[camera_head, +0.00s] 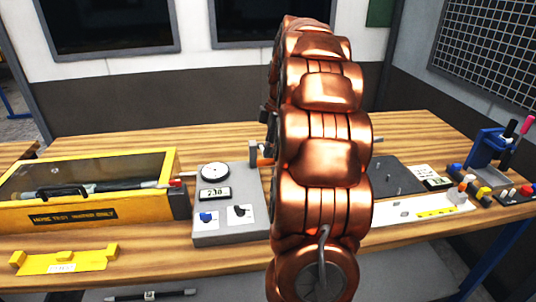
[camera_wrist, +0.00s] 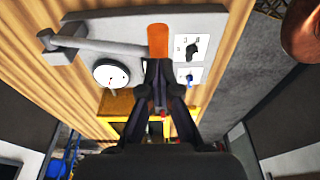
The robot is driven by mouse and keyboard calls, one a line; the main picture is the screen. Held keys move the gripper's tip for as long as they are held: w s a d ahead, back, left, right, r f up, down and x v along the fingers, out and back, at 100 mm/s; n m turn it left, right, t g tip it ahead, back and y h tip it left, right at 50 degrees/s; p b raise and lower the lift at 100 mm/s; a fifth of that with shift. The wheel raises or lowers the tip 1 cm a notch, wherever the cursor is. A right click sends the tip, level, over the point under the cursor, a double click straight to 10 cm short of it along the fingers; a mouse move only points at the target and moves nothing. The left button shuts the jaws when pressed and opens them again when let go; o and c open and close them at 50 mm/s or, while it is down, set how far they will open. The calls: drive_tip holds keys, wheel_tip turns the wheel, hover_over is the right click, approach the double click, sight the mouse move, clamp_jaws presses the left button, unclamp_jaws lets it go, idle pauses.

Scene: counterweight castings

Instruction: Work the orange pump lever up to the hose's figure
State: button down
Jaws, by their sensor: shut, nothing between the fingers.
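The grey pump unit (camera_head: 227,235) stands on the bench. It has a round white dial (camera_head: 215,171), a small display (camera_head: 214,193) reading about 230, last digit unclear, and two knobs, blue and black. The orange lever grip (camera_wrist: 158,41) is on a grey arm (camera_wrist: 110,47) in the wrist view. Only a bit of orange (camera_head: 264,160) shows in the head view. My gripper (camera_wrist: 155,72) is shut and empty, its tips at the grip's lower end; contact is unclear. A dark hose (camera_head: 80,189) lies inside the yellow test box (camera_head: 125,214); I cannot read a figure on it.
A yellow bracket (camera_head: 66,259) with a white label lies at the bench's front left. Right of my copper arm are a dark plate (camera_head: 397,176), a white board (camera_head: 415,210) and a blue pen holder (camera_head: 486,148). A labelled rod (camera_head: 150,295) lies below the bench.

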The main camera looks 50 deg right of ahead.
drive_tip(key=d+b+x, duration=0.1)
drive_tip(key=b+x, duration=0.3)
drive_tip(key=x, duration=0.2)
drive_tip(key=shift+s+f, duration=0.35)
drive_tip(key=shift+f, duration=0.2)
idle(1.2)
drive_tip(key=shift+r, duration=0.1)
drive_tip(key=shift+w+a+r+p+v, duration=0.1)
drive_tip(key=shift+w+a+p+v, duration=0.15)
drive_tip(key=shift+v, duration=1.35)
drive_tip(key=shift+w+a+r+p+v, duration=0.15)
drive_tip(key=shift+a+p+v, duration=0.15)
drive_tip(key=shift+v, duration=1.3)
drive_tip(key=shift+w+a+f+p+v, duration=0.1)
drive_tip(key=shift+w+a+p+v, duration=0.15)
drive_tip(key=shift+v, duration=1.3)
drive_tip(key=shift+s+a, duration=0.1)
